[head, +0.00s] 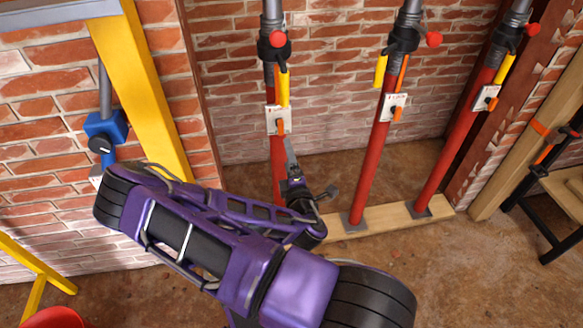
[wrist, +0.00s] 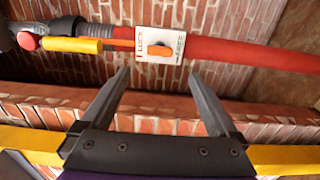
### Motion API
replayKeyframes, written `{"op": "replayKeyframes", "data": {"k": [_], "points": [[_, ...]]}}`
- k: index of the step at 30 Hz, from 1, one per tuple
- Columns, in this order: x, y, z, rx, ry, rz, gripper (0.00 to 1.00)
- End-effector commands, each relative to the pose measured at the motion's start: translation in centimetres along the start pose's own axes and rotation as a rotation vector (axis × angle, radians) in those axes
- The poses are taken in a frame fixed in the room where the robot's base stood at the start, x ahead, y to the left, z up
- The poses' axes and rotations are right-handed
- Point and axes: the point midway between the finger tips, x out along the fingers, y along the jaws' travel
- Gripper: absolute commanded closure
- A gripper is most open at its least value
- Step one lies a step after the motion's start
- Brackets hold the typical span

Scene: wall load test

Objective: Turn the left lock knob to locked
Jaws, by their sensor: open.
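The left lock knob is a small orange knob (head: 281,127) on a white plate (head: 271,118) fixed to the leftmost red prop (head: 277,165). My gripper (head: 291,146) is just below the knob in the head view. In the wrist view my gripper (wrist: 158,73) is open and empty, its two fingers spread on either side of the knob's line, with fingertips short of the plate.
Two more red props, the middle one (head: 370,165) and the right one (head: 450,150), carry similar plates and orange knobs. A yellow handle (head: 284,88) sits above the left plate. A timber sill (head: 390,216) bears the props. A yellow post (head: 140,80) stands left; brick wall lies behind.

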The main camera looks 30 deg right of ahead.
Motion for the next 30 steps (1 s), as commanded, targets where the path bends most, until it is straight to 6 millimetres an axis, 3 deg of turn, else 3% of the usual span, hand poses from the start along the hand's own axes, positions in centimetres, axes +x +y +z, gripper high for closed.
{"op": "replayKeyframes", "data": {"k": [3,10,26,30], "points": [[-2.1,-0.1,0.0,-0.002,-0.001,-0.003,0.05],[-3.9,0.0,0.0,-0.002,0.000,0.000,0.05],[-3.9,0.0,0.0,0.004,0.000,0.000,0.05],[-2.6,0.1,-0.9,0.107,0.003,-0.026,0.05]]}}
